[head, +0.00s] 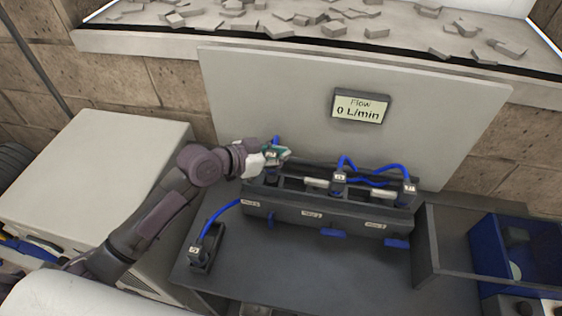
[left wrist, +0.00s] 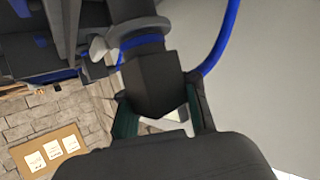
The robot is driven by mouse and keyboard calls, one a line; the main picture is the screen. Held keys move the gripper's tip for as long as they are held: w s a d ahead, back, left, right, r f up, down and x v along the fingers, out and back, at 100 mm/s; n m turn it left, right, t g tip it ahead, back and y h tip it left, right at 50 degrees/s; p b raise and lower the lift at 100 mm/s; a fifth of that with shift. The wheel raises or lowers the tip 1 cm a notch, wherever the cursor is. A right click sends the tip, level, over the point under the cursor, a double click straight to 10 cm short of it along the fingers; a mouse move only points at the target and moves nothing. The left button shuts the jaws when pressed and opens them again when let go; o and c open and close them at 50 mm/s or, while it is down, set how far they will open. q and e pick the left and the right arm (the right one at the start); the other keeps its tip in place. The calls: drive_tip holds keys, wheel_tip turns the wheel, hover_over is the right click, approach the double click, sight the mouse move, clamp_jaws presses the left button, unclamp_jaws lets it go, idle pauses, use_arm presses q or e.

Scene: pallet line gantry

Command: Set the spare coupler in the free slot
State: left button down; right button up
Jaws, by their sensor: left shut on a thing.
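My left gripper (head: 277,155) is at the left end of the dark slotted rack (head: 315,213), over its back row. It is shut on a dark block-shaped coupler (left wrist: 155,82), seen between the green-padded fingers in the left wrist view, with a blue hose beside it. I cannot tell whether this coupler is seated or just above the rack. Another coupler (head: 339,180) stands mid-rack and one (head: 409,188) at its right end, joined by blue hoses. A further coupler (head: 199,250) sits in a small stand at the front left, its hose running to the rack. My right gripper is out of view.
A flow display (head: 361,106) reading 0 L/min hangs on the grey back panel (head: 270,90). Blue levers (head: 333,233) stick out along the rack's front. A blue bin (head: 540,252) stands at the right. The dark bench (head: 300,270) is clear before the rack.

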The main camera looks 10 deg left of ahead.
use_arm(q)
wheel_tip(320, 180, down, 3)
drive_tip(key=shift+f+p, duration=0.15)
drive_tip(key=shift+p, duration=0.2)
drive_tip(key=shift+f, duration=0.15)
drive_tip(key=shift+f, duration=0.1)
drive_tip(key=c, duration=0.9)
unclamp_jaws()
drive_tip(key=shift+o, duration=0.2)
